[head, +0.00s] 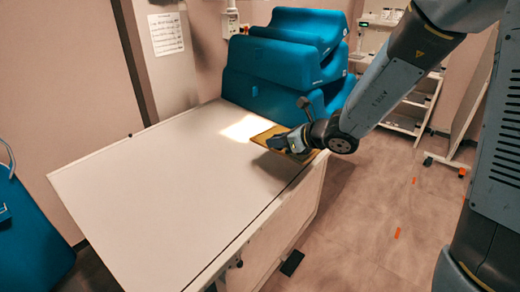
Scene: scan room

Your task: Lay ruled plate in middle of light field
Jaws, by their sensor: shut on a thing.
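The ruled plate (263,134) is a flat, yellow-brown panel near the right edge of the white table, toward its far end. My gripper (277,143) is shut on the plate and covers part of it. No ruling can be made out at this size. The light field (241,128) is a bright patch on the table, just left of the plate. The plate hides or adjoins its right side. I cannot tell whether the plate touches the table or is held just above it.
The white table (160,190) is bare in its near and middle part. Blue foam cushions (275,80) are stacked at its far end, close behind the plate. A white shelf cart (405,115) stands at the back right. A black object (292,263) lies on the floor.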

